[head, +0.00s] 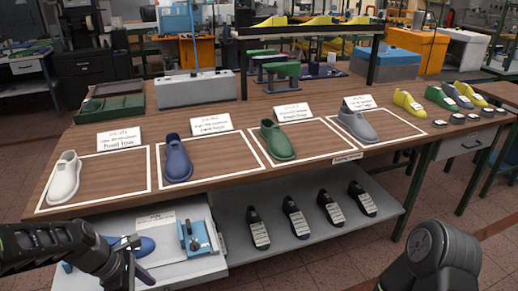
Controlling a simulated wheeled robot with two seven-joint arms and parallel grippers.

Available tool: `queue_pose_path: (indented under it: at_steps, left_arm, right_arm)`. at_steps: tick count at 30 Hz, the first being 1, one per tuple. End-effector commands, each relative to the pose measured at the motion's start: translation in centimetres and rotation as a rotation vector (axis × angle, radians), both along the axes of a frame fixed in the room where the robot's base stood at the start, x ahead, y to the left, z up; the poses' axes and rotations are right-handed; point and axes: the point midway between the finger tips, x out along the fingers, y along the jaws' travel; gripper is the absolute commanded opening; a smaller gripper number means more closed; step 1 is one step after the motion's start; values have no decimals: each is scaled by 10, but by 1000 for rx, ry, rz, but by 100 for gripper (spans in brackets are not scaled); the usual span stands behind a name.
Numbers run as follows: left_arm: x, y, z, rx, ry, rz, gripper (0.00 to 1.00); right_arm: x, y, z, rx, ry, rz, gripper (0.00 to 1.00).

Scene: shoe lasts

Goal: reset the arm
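My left arm comes in at the lower left, and its gripper (128,256) is low in front of the white lower surface, partly cut off by the frame edge. I cannot tell whether it is open or holds something. A blue object (146,245) lies just beside it, partly hidden. My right arm shows only as a dark rounded link at the bottom right; its gripper is out of view. On the table, a white last (64,178), a blue last (177,160), a green last (277,141) and a grey last (357,125) each stand in a white-outlined area.
The wooden table (235,112) has label cards behind the outlines. Yellow, green and grey lasts stand at its right end. Several dark labelled shoes rest on the lower shelf (310,247). A blue device (196,238) stands near my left gripper. A green tray (110,108) is at the back left.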

Motion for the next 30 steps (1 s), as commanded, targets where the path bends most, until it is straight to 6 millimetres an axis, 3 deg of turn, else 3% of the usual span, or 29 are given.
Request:
queue_pose_path:
  at_steps: [11, 14, 19, 23, 25, 27, 30]
  left_arm:
    - [28, 15, -4, 128, -219, -228, 65]
    - [36, 16, -14, 190, -293, -334, 65]
    - [44, 2, -49, 307, -416, -591, 65]
    - [33, -32, -101, 397, -507, -901, 65]
    - [14, -64, -137, 426, -555, -1108, 65]
    - [-16, -99, -170, 427, -596, -1299, 65]
    - [-65, -143, -204, 379, -628, -1487, 65]
  right_arm:
    - [0, 0, 0, 0, -1, 0, 36]
    - [0, 0, 0, 0, 0, 0, 36]
    - [0, 0, 0, 0, -1, 0, 36]
    - [0, 0, 0, 0, -1, 0, 36]
    - [0, 0, 0, 0, 0, 0, 36]
    - [0, 0, 0, 0, -1, 0, 36]
    - [0, 0, 0, 0, -1, 0, 36]
